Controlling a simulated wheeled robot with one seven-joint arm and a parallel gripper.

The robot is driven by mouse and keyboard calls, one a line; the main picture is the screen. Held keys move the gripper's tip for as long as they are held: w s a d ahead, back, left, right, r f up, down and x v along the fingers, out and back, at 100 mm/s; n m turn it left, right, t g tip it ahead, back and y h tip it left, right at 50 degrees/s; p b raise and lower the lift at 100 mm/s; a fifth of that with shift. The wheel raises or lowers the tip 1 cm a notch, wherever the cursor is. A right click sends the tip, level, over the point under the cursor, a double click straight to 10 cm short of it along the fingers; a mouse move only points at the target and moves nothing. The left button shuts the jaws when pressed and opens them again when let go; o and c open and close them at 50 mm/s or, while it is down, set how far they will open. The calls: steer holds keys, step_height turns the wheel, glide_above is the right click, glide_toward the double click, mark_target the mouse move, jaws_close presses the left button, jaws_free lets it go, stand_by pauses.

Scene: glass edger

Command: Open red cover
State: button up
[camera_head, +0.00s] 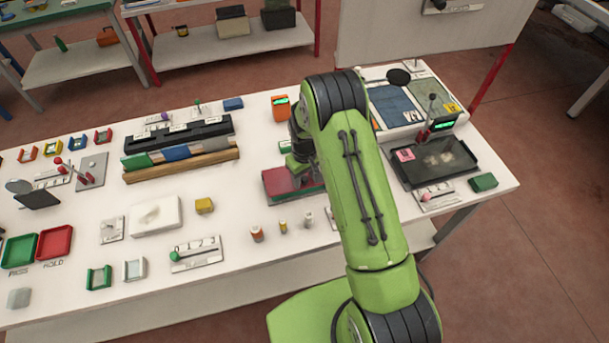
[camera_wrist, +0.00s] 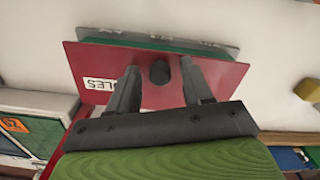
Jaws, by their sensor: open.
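The red cover (camera_head: 277,184) lies on the white table, partly hidden behind my arm in the head view. In the wrist view the red cover (camera_wrist: 222,77) fills the middle, with a white label ending in "LES" (camera_wrist: 99,84) and a dark round knob (camera_wrist: 160,72). My gripper (camera_wrist: 160,75) is open, with one finger on each side of the knob. Gaps show between the knob and both fingers. Along the cover's far edge a green strip and a grey plate with lettering show. The fingertips are hidden in the head view.
An orange device (camera_head: 281,107) stands behind the cover. A black tray (camera_head: 435,163) is to the right, and a long wooden bar (camera_head: 182,166) to the left. Small bottles (camera_head: 257,234) stand in front. A yellow block (camera_wrist: 307,89) shows at the wrist view's right edge.

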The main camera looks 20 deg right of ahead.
steer(key=shift+c, duration=0.2)
jaws_close()
steer(key=shift+r, duration=0.1)
